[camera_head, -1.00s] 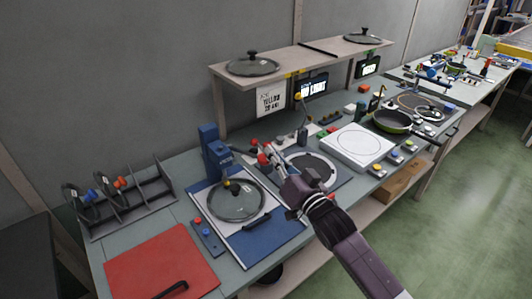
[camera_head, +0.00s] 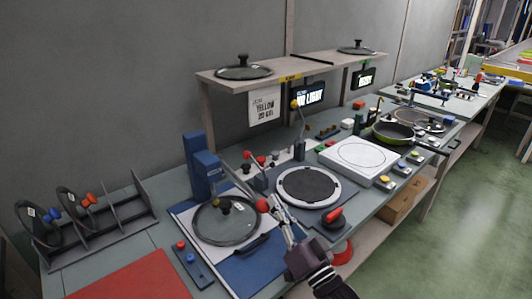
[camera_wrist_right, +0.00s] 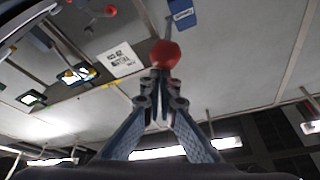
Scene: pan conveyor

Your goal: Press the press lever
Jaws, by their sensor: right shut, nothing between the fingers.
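The blue press (camera_head: 200,165) stands at the back of the blue and white board. Its thin lever (camera_head: 241,187) slopes down from the press toward the front right and ends in a red ball knob (camera_head: 262,204). A pan with a glass lid (camera_head: 227,220) sits under the press head. My right gripper (camera_head: 275,211) is shut and empty, with its fingertips at the knob. In the right wrist view the knob (camera_wrist_right: 165,53) is straight beyond the closed fingertips (camera_wrist_right: 158,76). I cannot tell whether they touch. My left gripper is out of view.
A dark round plate (camera_head: 308,188) and a white scale-like plate (camera_head: 358,155) lie to the right. A lid rack (camera_head: 90,225) stands left, and a red mat (camera_head: 130,277) lies in front. A shelf (camera_head: 290,70) runs above the back of the bench.

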